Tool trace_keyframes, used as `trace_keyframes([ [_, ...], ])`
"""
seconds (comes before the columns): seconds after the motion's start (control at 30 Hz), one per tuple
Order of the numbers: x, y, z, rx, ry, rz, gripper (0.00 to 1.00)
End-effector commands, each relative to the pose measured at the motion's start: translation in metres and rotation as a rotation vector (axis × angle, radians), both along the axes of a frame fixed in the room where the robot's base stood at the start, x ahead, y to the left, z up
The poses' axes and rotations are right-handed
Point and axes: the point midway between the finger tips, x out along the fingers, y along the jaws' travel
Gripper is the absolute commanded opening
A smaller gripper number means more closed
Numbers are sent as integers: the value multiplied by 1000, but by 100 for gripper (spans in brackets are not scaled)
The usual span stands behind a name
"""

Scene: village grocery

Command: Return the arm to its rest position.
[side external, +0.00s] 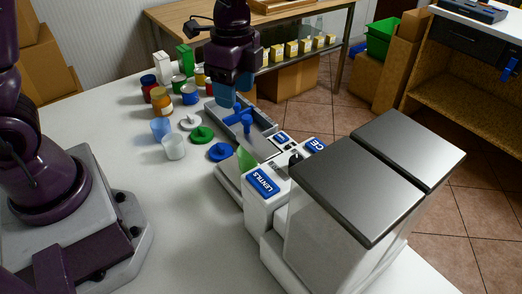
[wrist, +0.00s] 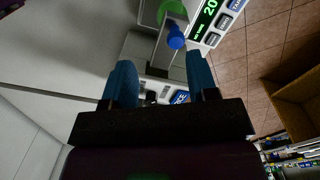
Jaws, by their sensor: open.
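My gripper (side external: 233,97) has blue fingers and hangs over the far side of the scale area, pointing down. In the wrist view my gripper (wrist: 158,60) shows its two fingers well apart with nothing between them. A blue knobbed object (side external: 240,118) is just below the fingers in the side view; whether they touch it I cannot tell from there. In the wrist view a blue piece (wrist: 176,38) lies beyond the fingertips, apart from them, beside a green piece (wrist: 172,10). My arm rises above the table's back edge.
Jars (side external: 161,103), cups (side external: 173,147) and lids (side external: 201,134) are left of my gripper. A wooden bench (side external: 175,17) stands behind. The white table's (side external: 150,215) front is clear.

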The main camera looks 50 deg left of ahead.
Motion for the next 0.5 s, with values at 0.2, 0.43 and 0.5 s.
trace_keyframes([
  [0.2, -47, 13, 43, -5, -107, 535, 53],
  [0.43, -104, 25, 83, -110, -267, 989, 53],
  [0.5, -118, 27, 91, -152, -314, 1061, 53],
])
